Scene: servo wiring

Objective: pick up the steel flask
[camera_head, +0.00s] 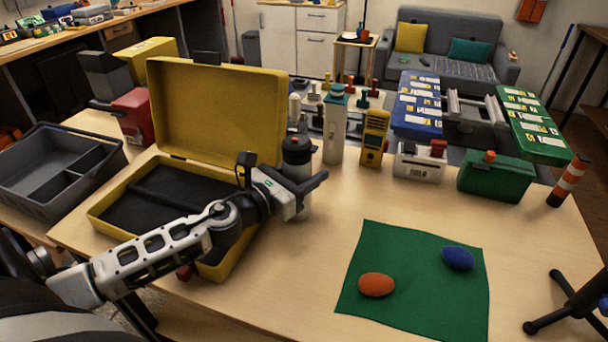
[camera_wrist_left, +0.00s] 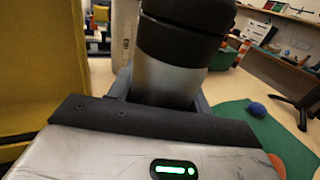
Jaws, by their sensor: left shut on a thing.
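The steel flask (camera_head: 298,150) has a black lid and a brushed metal body. It stands upright at the right side of the open yellow case in the head view. My left gripper (camera_head: 306,190) reaches over the case's right edge and is shut on the flask's body. In the left wrist view the flask (camera_wrist_left: 170,80) sits between the dark jaws, close to the camera, and leans slightly in the picture. Its base is mostly hidden, so I cannot tell whether it touches the table. My right gripper does not show.
The yellow case (camera_head: 215,105) stands open left of the flask. A white bottle (camera_head: 334,130) and yellow meter (camera_head: 374,138) stand behind right. A green cloth (camera_head: 415,265) carries orange (camera_head: 376,285) and blue (camera_head: 458,258) stones. A black legged object (camera_head: 572,305) is at right.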

